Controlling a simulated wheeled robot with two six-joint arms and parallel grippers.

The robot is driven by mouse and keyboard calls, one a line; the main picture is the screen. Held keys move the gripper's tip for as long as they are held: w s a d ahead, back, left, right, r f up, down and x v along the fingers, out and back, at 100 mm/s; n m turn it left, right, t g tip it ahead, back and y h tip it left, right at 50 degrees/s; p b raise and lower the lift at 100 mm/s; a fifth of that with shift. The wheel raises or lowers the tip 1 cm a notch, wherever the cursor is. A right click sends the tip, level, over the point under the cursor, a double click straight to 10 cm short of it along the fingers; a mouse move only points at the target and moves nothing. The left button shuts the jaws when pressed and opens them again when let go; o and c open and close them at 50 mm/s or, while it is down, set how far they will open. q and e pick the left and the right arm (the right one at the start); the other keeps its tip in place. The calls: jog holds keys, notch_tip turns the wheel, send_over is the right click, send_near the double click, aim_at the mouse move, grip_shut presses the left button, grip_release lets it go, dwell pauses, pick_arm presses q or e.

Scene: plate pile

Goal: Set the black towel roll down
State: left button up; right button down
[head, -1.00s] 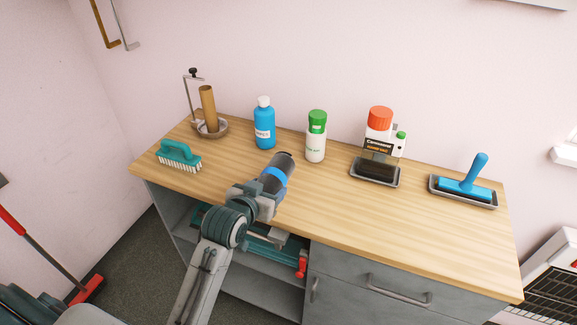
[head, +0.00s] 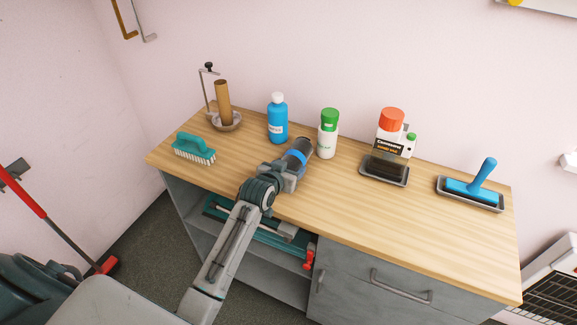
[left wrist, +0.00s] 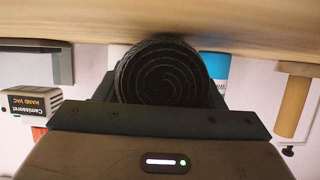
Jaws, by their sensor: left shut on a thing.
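The black towel roll (left wrist: 166,78) shows its spiral end in the left wrist view, where the picture is upside down. My left gripper (head: 290,166) is shut on the roll, with a finger on either side of it. In the head view the roll (head: 302,147) points away from me over the worktop, in front of the white bottle with the green cap. The worktop (head: 370,222) is very close to the roll in the wrist view, with a dark shadow between them. I cannot tell whether they touch. My right gripper is not in view.
A blue bottle (head: 277,120) and the green-capped bottle (head: 328,134) stand close beyond the gripper. A brush (head: 194,149) and a roll holder (head: 223,105) are to the left. The front-right worktop is clear.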

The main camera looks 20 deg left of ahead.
pick_arm(q)
jog(key=o, duration=0.7)
jog(key=shift+f, duration=0.15)
jog(key=o, duration=0.4)
